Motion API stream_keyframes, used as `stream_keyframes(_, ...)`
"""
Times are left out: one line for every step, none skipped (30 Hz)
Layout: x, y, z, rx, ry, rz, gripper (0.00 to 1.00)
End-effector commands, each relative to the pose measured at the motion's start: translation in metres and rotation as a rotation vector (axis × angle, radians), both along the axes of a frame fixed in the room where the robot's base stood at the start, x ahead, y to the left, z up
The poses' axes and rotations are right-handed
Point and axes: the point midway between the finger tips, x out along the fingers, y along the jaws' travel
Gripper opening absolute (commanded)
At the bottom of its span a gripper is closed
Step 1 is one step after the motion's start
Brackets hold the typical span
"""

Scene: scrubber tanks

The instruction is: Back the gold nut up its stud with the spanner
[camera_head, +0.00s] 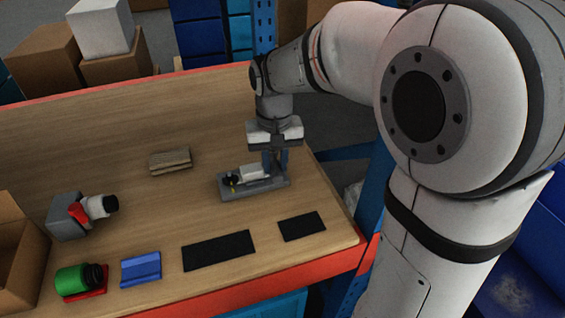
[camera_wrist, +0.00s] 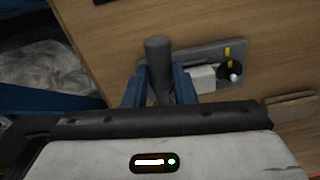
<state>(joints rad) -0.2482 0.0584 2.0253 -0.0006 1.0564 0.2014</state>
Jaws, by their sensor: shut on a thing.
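A grey fixture plate (camera_head: 283,182) lies on the bench; it also shows in the wrist view (camera_wrist: 212,53). A black round part (camera_head: 229,179) sits at its left end, with small yellow marks beside it; in the wrist view the round part (camera_wrist: 226,70) has a pale stub. I cannot tell the gold nut or its threads apart there. A white block (camera_head: 254,172) is beside the round part. My gripper (camera_wrist: 158,88), pointing down over the plate's right end, is shut on a dark grey upright handle (camera_wrist: 158,52), which seems to be the spanner's. The spanner's jaw is not clearly visible.
Two black mats (camera_head: 219,251) lie in front of the plate. A ribbed tan block (camera_head: 170,161) is behind left. A grey holder with a red and white part (camera_head: 95,208), a green cylinder (camera_head: 72,281) and a blue block (camera_head: 141,269) are left. A blue post stands beyond the right edge.

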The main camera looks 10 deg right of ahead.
Motion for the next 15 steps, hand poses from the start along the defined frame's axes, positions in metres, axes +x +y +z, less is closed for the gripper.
stream_keyframes(-0.0013, 0.0031, -0.0012, 0.001, -0.003, -0.042, 0.00)
stream_keyframes(-0.0021, 0.0045, -0.0007, 0.001, -0.003, -0.068, 0.00)
stream_keyframes(-0.0031, 0.0061, -0.0001, 0.001, -0.003, -0.098, 0.00)
stream_keyframes(-0.0038, 0.0069, 0.0002, 0.000, -0.003, -0.119, 0.00)
stream_keyframes(-0.0044, 0.0077, 0.0005, 0.000, -0.002, -0.137, 0.00)
stream_keyframes(-0.0050, 0.0085, 0.0009, 0.000, -0.002, -0.156, 0.00)
stream_keyframes(-0.0054, 0.0089, 0.0011, 0.000, -0.002, -0.168, 0.00)
stream_keyframes(-0.0056, 0.0091, 0.0012, 0.000, -0.002, -0.177, 0.00)
stream_keyframes(-0.0060, 0.0095, 0.0012, 0.000, -0.001, -0.187, 0.00)
stream_keyframes(-0.0061, 0.0096, 0.0009, 0.000, -0.001, -0.192, 0.00)
stream_keyframes(-0.0062, 0.0097, 0.0005, 0.000, -0.001, -0.195, 0.00)
stream_keyframes(-0.0063, 0.0097, -0.0004, 0.000, -0.001, -0.197, 0.00)
stream_keyframes(-0.0063, 0.0097, -0.0013, 0.000, -0.001, -0.198, 0.00)
stream_keyframes(-0.0063, 0.0096, -0.0024, 0.000, -0.001, -0.198, 0.00)
stream_keyframes(-0.0063, 0.0096, -0.0041, 0.000, -0.001, -0.197, 0.00)
